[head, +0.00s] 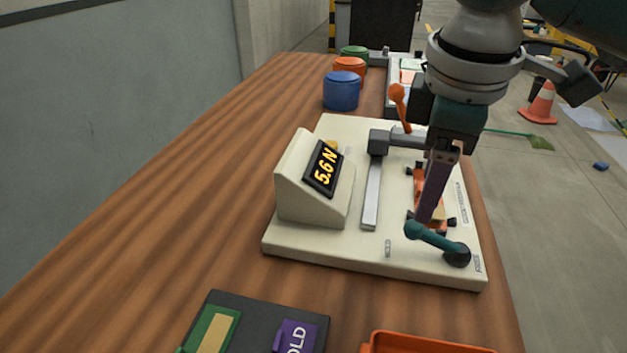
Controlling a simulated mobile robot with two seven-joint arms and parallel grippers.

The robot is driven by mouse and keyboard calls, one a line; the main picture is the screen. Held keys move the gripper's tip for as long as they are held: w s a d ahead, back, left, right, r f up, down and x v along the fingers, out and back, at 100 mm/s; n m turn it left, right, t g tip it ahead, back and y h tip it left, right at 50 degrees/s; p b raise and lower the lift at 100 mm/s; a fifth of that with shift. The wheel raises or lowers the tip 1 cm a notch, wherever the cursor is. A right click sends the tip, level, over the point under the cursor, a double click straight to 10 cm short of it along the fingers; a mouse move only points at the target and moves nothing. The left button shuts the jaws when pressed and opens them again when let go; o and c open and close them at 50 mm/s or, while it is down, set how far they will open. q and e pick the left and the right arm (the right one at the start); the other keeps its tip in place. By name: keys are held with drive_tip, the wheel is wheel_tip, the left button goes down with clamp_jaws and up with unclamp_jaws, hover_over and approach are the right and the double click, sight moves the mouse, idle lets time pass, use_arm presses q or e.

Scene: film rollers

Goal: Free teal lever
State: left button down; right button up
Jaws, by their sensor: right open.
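The teal lever (437,239) is at the front right corner of a cream test device (330,255). Its dark pivot (457,255) is on the right and its rounded teal end points left, on the side of the label that seems to read HOLD (388,248). A label that seems to read FREE (478,264) is beside the pivot. My right gripper (432,215) comes down from the top right, open, with its fingertips just above or behind the lever's teal end. I cannot tell whether they touch it. My left gripper is not in view.
The device has a display (323,168) reading 5.6 N, a grey bar (371,195) and an orange-knobbed lever (398,95). A dark board (255,318) and an orange tray (425,343) are in front. Blue (341,92), orange and green cylinders stand behind. Wooden tabletop at left is clear.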

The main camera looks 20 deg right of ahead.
sight(412, 229)
use_arm(q)
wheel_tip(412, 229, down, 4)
drive_tip(key=b, duration=0.3)
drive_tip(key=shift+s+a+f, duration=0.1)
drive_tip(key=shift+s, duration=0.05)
use_arm(e)
drive_tip(key=f, duration=0.3)
drive_tip(key=w+d+f, duration=0.1)
drive_tip(key=f, duration=0.3)
drive_tip(key=w+f, duration=0.1)
drive_tip(key=f, duration=0.2)
drive_tip(key=shift+w+d+f, duration=0.1)
drive_tip(key=shift+d+f, duration=0.1)
clamp_jaws()
idle(0.5)
